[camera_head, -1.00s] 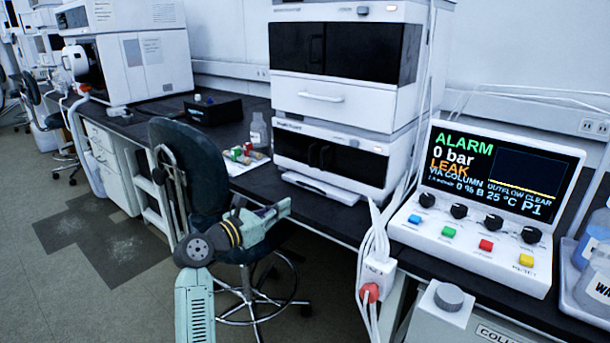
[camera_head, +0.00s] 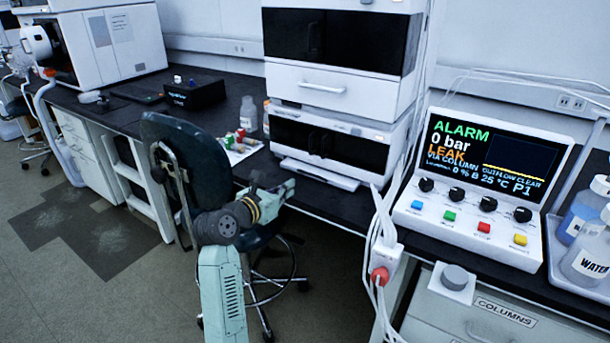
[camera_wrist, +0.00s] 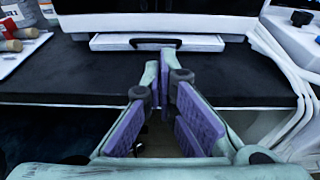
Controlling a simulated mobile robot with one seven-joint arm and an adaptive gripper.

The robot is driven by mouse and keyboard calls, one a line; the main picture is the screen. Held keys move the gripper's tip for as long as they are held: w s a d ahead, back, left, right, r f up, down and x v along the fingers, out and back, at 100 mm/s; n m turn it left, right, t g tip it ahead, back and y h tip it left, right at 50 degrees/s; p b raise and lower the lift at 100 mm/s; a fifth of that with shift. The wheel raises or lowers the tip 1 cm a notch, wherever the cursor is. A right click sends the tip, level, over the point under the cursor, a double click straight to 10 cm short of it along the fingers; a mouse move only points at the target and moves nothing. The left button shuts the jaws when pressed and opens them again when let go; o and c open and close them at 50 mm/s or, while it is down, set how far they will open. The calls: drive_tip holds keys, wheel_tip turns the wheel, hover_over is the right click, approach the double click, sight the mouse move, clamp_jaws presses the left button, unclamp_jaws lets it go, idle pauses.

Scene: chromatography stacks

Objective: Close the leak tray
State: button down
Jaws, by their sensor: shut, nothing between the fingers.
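The leak tray (camera_head: 318,175) is a flat white tray at the foot of the instrument stack. It sticks out a little from under the lowest module, just above the black bench. The wrist view shows it (camera_wrist: 110,42) straight ahead, with a dark handle (camera_wrist: 155,43) on its front. My gripper (camera_head: 290,187) is in front of the bench edge, pointing towards the stack. In the wrist view my gripper (camera_wrist: 165,58) has its purple-padded fingers brought together at the tips, empty. The tips overlap the tray's front in the picture; I cannot tell whether they touch.
A dark chair (camera_head: 190,170) stands left of my arm. White cables (camera_head: 382,215) hang at the right, near the control box (camera_head: 480,190), which reads ALARM and LEAK. Bare bench lies before the tray.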

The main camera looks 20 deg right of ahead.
drive_tip(key=p+x, duration=0.2)
drive_tip(key=x, duration=0.7)
drive_tip(key=shift+w+d+f, duration=0.1)
drive_tip(key=shift+w+d, duration=0.1)
drive_tip(key=shift+w, duration=0.05)
drive_tip(key=x, duration=0.4)
drive_tip(key=shift+d+r, duration=0.15)
drive_tip(key=shift+r, duration=0.4)
